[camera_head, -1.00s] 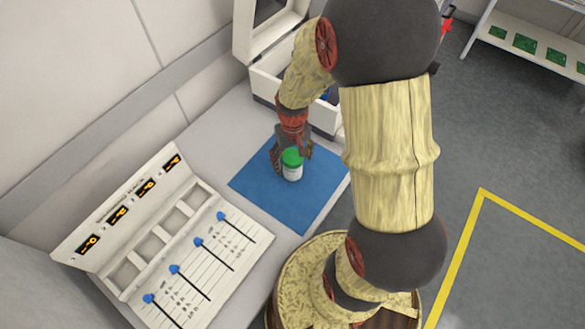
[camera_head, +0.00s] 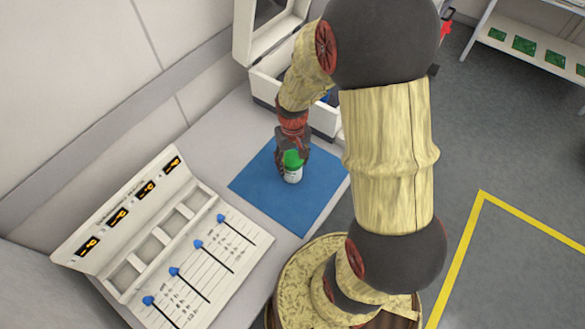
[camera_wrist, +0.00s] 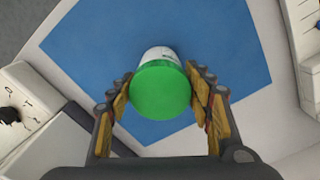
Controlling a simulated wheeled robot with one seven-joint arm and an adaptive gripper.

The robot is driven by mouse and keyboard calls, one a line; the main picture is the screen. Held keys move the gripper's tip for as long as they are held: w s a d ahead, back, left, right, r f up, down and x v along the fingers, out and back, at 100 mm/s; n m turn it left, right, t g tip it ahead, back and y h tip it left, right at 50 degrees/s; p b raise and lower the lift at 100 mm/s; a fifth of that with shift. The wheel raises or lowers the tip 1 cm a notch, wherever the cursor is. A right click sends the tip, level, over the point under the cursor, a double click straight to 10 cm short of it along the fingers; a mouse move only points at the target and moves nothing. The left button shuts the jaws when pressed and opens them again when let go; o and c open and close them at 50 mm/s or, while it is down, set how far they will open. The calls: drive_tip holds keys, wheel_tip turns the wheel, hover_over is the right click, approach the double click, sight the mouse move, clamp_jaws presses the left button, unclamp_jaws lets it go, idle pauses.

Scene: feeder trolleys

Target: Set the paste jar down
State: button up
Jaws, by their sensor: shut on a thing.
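The paste jar (camera_head: 293,173) is white with a green lid. It is at the blue mat (camera_head: 308,207), over its upper left part in the head view. My gripper (camera_head: 292,158) is around the jar from above and shut on it. In the wrist view the green lid of the jar (camera_wrist: 161,90) lies between the two fingers of my gripper (camera_wrist: 163,100), with a strip of white body beyond it. The blue mat (camera_wrist: 225,50) lies beneath. I cannot tell whether the jar's base touches the mat.
A white panel with blue-knobbed levers (camera_head: 160,245) stands left of the mat. A white open-lidded box (camera_head: 322,118) stands behind it. A shelf with green boards (camera_head: 525,45) is at the far right. The mat's front part is clear.

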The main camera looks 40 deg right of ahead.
clamp_jaws()
